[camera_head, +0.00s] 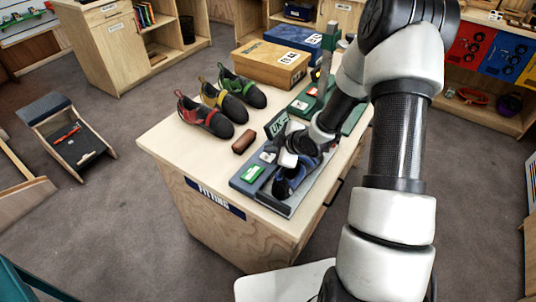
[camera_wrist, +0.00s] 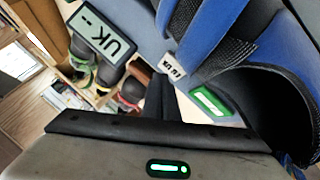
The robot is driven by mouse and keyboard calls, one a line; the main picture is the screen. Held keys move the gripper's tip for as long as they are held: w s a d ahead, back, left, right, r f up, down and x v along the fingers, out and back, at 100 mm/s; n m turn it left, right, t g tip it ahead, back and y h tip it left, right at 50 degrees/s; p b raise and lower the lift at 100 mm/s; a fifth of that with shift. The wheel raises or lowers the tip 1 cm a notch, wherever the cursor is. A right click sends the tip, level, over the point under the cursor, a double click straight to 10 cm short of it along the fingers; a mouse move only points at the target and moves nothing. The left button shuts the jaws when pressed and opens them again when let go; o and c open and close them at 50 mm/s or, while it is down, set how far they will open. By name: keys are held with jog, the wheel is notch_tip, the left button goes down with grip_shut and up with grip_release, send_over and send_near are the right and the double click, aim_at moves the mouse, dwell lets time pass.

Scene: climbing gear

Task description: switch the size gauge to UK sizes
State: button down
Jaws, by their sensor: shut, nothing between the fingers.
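The size gauge (camera_head: 238,184) is a dark blue-grey board at the front right of the fitting counter. Its display (camera_head: 277,125) reads "UK -", and the same display shows in the wrist view (camera_wrist: 100,30). A blue climbing shoe (camera_head: 292,182) sits on the gauge; it fills the right of the wrist view (camera_wrist: 262,85). A small white label reading "EU UK" (camera_wrist: 175,70) is beside a green piece (camera_wrist: 210,103). My gripper (camera_wrist: 160,78) is shut and empty, close to the label. I cannot tell whether it touches the gauge. The switch itself is not clearly visible.
Red (camera_head: 204,115), yellow (camera_head: 225,102) and green (camera_head: 242,87) shoes stand on the counter (camera_head: 165,143). A brown block (camera_head: 243,142) lies beside the gauge. Cardboard (camera_head: 268,66) and blue (camera_head: 290,42) boxes stand behind. The counter's left front is clear.

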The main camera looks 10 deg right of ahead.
aim_at(271, 157)
notch_tip(271, 157, up, 6)
jog(key=p, duration=0.4)
jog(key=shift+p, duration=0.35)
